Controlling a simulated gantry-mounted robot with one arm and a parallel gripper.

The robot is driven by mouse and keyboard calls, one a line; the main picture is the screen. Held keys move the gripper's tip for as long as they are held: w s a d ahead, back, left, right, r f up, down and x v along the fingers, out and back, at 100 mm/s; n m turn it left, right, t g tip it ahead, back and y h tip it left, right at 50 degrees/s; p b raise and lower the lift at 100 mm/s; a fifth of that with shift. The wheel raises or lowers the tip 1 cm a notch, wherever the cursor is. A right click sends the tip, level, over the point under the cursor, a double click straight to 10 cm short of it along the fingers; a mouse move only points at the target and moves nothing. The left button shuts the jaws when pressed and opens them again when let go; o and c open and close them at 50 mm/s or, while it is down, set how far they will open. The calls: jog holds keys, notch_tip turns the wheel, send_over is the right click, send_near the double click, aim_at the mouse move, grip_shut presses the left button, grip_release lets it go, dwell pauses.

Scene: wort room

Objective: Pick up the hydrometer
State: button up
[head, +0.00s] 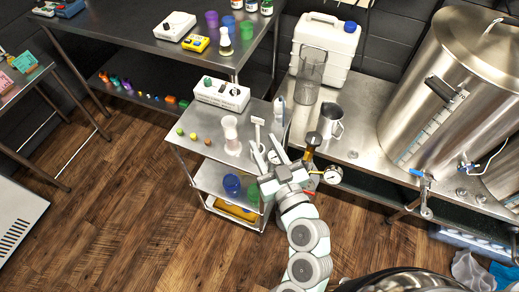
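I cannot pick out the hydrometer with certainty. A clear, pinkish hourglass-shaped vessel (231,132) stands upright on the small steel cart (207,126), left of my gripper. A slim white T-shaped piece (258,130) is just beyond my fingertips; I cannot tell what it is. A tall clear cylinder (310,72) stands on the steel bench to the right. My gripper (264,146) is over the cart's front right edge, its two pale fingers spread apart. It looks empty, though the space between the fingers is small and partly unclear.
A white box device (221,93) and several small coloured balls are on the cart. A metal jug (330,121), an amber-topped fitting (313,140) and a gauge (332,174) crowd the right side. A large steel kettle (450,85) stands farther right.

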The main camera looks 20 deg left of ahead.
aim_at(254, 118)
jog(key=x, duration=0.7)
jog(key=p+x, duration=0.1)
jog(key=x, duration=0.1)
jog(key=shift+w, duration=0.5)
jog(key=shift+d, duration=0.15)
grip_shut()
